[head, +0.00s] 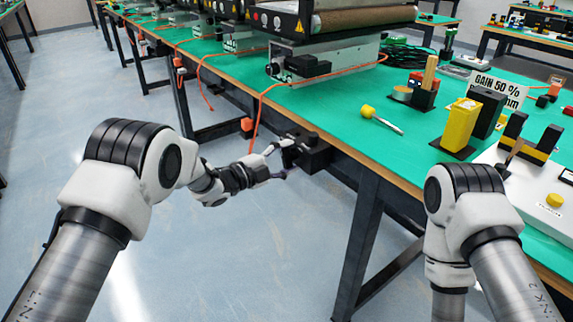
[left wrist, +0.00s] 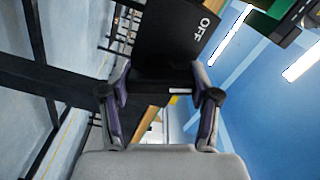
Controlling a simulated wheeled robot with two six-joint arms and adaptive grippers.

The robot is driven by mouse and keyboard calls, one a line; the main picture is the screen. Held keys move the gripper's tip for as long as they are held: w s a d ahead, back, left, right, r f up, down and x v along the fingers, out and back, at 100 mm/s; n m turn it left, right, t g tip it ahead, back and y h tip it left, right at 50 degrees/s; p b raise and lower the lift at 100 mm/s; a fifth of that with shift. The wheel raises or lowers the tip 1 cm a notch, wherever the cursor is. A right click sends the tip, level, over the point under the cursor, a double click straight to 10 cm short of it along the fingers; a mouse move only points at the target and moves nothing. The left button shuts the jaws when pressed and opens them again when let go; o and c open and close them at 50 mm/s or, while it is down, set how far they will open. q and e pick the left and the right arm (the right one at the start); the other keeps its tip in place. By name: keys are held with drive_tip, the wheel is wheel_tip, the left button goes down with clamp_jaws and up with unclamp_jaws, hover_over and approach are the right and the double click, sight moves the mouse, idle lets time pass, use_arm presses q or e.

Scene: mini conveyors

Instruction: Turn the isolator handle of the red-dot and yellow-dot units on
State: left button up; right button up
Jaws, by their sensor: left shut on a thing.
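A black isolator box (head: 313,152) is mounted at the front edge of the green-topped bench, in the middle of the head view. My left gripper (head: 284,160) is at its near left side, with its fingers shut on the black isolator handle. In the left wrist view the isolator handle (left wrist: 160,80) sits between the two fingers of the left gripper (left wrist: 160,95). Beyond it is a dark face with white OFF lettering (left wrist: 205,28). I cannot make out a red or yellow dot on this unit. My right gripper is out of view; only the right arm shows.
A conveyor (head: 330,62) stands on the green bench (head: 330,108) above the isolator, with an orange cable running along the edge. Open floor (head: 250,240) is in front.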

use_arm(q)
drive_tip(key=m+b, duration=0.2)
drive_tip(key=shift+f+m, duration=0.15)
drive_tip(key=shift+m, duration=0.25)
drive_tip(key=shift+m+b, duration=0.4)
drive_tip(key=shift+m, duration=0.1)
drive_tip(key=o, duration=1.2)
drive_tip(key=shift+c, duration=0.2)
drive_tip(key=v, duration=1.2)
